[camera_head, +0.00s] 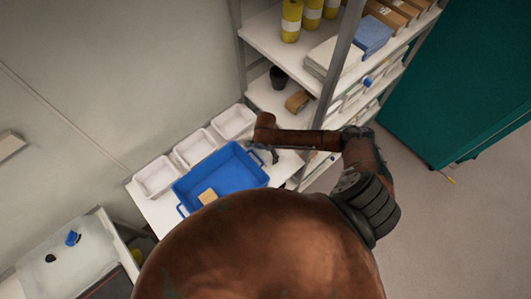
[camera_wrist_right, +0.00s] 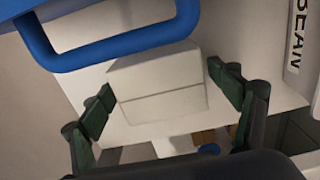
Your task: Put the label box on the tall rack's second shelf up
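A plain whitish box (camera_wrist_right: 158,88) with a seam across it stands on a white surface in the right wrist view. It looks like the label box, but no label shows on it. My right gripper (camera_wrist_right: 163,97) is open, with one dark green finger pad on each side of the box and gaps on both sides. In the head view my right gripper (camera_head: 264,155) is at the right end of the blue tray, and I cannot make out the box there. The tall rack (camera_head: 283,45) stands behind and to the right, with several shelves. My left gripper is not in view.
The blue tray (camera_head: 238,160) holds a tan piece (camera_head: 208,196), and its handle (camera_wrist_right: 120,45) is close to the box. White bins (camera_head: 194,148) stand behind it. The rack holds yellow containers (camera_head: 291,20), a dark cup (camera_head: 278,77) and a brown item (camera_head: 298,100). My arm hides much of the foreground.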

